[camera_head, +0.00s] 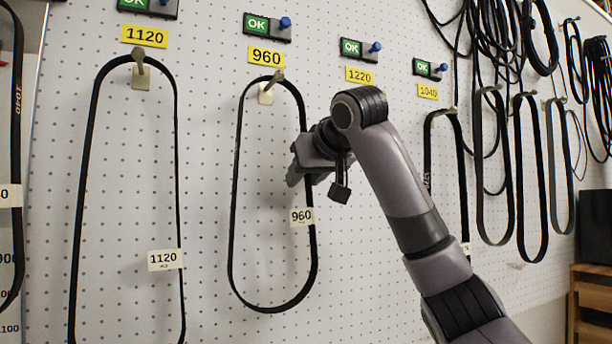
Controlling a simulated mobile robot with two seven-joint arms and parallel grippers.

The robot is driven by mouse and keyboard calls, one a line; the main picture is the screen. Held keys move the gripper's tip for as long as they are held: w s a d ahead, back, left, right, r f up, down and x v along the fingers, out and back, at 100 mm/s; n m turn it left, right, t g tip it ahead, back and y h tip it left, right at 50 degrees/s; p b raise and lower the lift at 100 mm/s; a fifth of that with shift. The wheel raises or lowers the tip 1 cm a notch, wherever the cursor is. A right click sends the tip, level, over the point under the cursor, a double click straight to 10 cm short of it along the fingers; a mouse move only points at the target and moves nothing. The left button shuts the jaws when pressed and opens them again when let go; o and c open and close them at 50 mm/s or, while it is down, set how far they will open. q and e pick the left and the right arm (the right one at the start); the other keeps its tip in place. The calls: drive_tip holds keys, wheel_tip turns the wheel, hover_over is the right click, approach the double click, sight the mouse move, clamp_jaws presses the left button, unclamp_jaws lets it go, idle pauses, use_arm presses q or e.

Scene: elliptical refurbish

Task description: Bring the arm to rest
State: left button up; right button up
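My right arm (400,185) comes in from the lower right and bends at a raised joint in front of the pegboard. My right gripper (297,176) is at the right strand of the 960 belt (236,185), above its white 960 tag (301,216). I cannot tell whether it touches the belt or whether its fingers are open. The 960 belt hangs from its peg (271,86) as a long loop. My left gripper is not in view.
The white pegboard (215,130) carries the 1120 belt (88,170) at left and the 1040 belt (428,150) at right. Green OK switches (267,27) sit above yellow labels (266,57). More black belts (505,160) hang at the far right, near a wooden shelf (590,300).

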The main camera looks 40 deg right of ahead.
drive_tip(key=b+v, duration=0.1)
drive_tip(key=v, duration=0.6)
drive_tip(key=shift+a, duration=0.1)
